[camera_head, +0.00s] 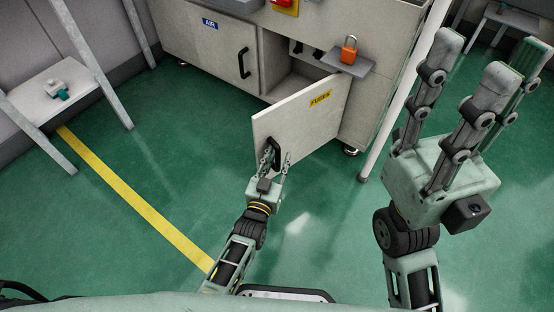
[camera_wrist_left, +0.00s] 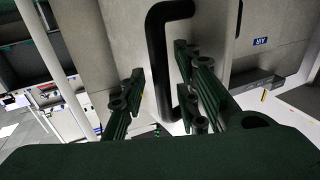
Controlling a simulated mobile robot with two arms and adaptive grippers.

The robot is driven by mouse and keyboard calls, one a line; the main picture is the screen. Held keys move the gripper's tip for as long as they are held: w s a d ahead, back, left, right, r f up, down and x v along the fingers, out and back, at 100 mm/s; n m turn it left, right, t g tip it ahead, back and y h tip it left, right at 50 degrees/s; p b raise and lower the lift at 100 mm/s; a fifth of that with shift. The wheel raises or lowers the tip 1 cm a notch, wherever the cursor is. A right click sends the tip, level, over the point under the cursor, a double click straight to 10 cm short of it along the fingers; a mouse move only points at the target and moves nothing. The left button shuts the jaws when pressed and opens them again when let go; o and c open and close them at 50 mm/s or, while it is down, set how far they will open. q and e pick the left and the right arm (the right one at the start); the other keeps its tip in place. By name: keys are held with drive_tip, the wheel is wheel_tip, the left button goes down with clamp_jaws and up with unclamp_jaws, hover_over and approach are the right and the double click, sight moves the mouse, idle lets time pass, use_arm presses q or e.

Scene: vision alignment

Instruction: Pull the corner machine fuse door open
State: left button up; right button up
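The fuse door (camera_head: 300,120), a pale panel with a yellow FUSES label (camera_head: 320,98), stands swung well out from the cabinet, with the compartment behind it showing. Its black bar handle (camera_head: 275,152) is near the free edge. My left gripper (camera_head: 276,162) is at this handle. In the left wrist view, the handle (camera_wrist_left: 158,60) passes between the spread fingers of my left gripper (camera_wrist_left: 165,95), with visible gaps; contact is unclear. My right gripper (camera_head: 480,85) is raised on the right, fingers apart and empty, away from the door.
A closed AIR door (camera_head: 215,50) with a black handle is left of the fuse compartment. An orange padlock (camera_head: 349,50) is on a small grey shelf (camera_head: 345,62). A white post (camera_head: 405,95) stands right of the cabinet. Green floor (camera_head: 160,150) is clear left of the door.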

use_arm(q)
drive_tip(key=v, duration=1.2)
drive_tip(key=shift+r, duration=0.1)
